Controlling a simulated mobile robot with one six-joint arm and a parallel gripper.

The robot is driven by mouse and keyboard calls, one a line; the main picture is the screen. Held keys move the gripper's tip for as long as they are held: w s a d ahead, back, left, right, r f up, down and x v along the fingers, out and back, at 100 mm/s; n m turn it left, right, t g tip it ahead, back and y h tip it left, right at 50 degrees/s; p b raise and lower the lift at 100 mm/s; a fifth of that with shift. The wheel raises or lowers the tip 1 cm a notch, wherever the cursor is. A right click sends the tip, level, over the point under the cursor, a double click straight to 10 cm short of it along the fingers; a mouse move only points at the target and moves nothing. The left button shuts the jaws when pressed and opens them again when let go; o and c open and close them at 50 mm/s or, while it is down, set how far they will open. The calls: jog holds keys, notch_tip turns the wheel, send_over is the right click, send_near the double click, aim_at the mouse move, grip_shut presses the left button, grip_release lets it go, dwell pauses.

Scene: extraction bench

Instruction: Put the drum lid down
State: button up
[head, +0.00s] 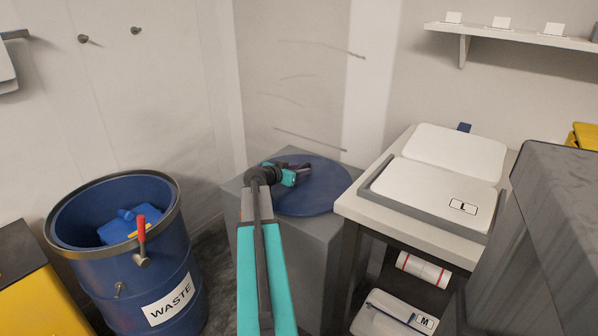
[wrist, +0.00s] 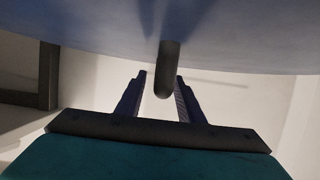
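The drum lid (head: 318,196) is a dark blue disc. In the head view it lies flat on the grey block, its edge reaching out past the block's top. In the wrist view the lid's blue face (wrist: 75,35) fills the top, with a dark rounded handle (wrist: 168,70) standing out from it. My gripper (head: 298,172) is at the lid's upper left part. In the wrist view my gripper's fingers (wrist: 162,76) are apart, either side of the handle, with a gap at its left. Whether the right finger touches it is unclear.
The grey block (head: 244,212) stands between the open blue waste drum (head: 178,255), which holds blue items, and a bench (head: 350,205) with a white lidded box marked L (head: 430,190). A wall is close behind. A dark grey unit (head: 550,230) is at right.

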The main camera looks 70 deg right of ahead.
jog(key=shift+r, duration=0.1)
dwell(0.3)
jog(key=p+v, duration=0.1)
jog(key=v, duration=1.1)
jog(key=shift+o, duration=0.3)
dwell(0.3)
